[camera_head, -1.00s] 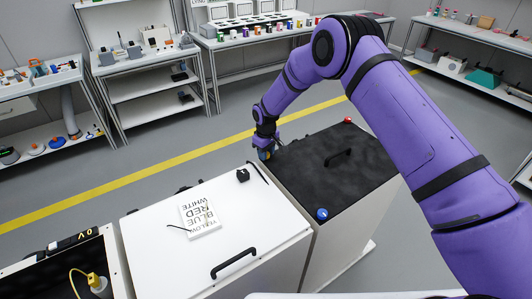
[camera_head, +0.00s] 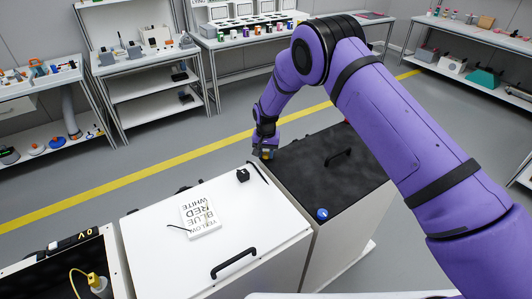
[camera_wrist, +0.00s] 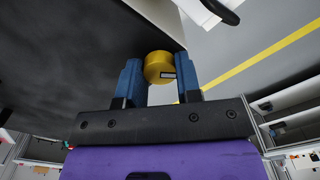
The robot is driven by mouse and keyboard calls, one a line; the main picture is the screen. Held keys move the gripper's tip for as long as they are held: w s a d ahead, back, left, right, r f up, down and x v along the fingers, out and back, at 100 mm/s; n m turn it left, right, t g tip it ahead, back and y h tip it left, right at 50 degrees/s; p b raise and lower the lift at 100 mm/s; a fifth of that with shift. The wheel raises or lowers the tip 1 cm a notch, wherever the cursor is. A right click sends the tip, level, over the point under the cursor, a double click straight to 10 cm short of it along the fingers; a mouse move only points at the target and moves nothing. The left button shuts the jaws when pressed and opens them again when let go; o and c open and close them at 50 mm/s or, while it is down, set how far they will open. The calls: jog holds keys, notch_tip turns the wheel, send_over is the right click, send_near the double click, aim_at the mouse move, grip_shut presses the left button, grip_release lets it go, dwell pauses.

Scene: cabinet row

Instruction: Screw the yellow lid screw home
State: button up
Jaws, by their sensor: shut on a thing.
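The yellow lid screw (camera_wrist: 159,67) is a round yellow knob with a small pale mark, at the corner of the dark lid (camera_wrist: 60,50) in the wrist view. My gripper (camera_wrist: 161,75) has its two blue fingers on both sides of it, shut on it. In the head view my gripper (camera_head: 266,150) is at the far left corner of the black lid (camera_head: 310,180), and a bit of yellow shows under it. A blue screw (camera_head: 322,214) stands at the near left corner. How deep the yellow screw sits cannot be told.
The white cabinet (camera_head: 255,215) to the left carries a card (camera_head: 200,215) listing yellow, blue, red, white, and a small black block (camera_head: 243,175). A black handle (camera_head: 338,157) stands on the dark lid. My arm crosses above the lid's right side. Floor behind is clear.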

aim_at(266, 154)
jog(key=m, duration=0.6)
jog(key=shift+m, duration=0.4)
dwell(0.4)
jog(key=o, duration=0.9)
jog(key=shift+o, duration=0.2)
notch_tip(266, 154, up, 11)
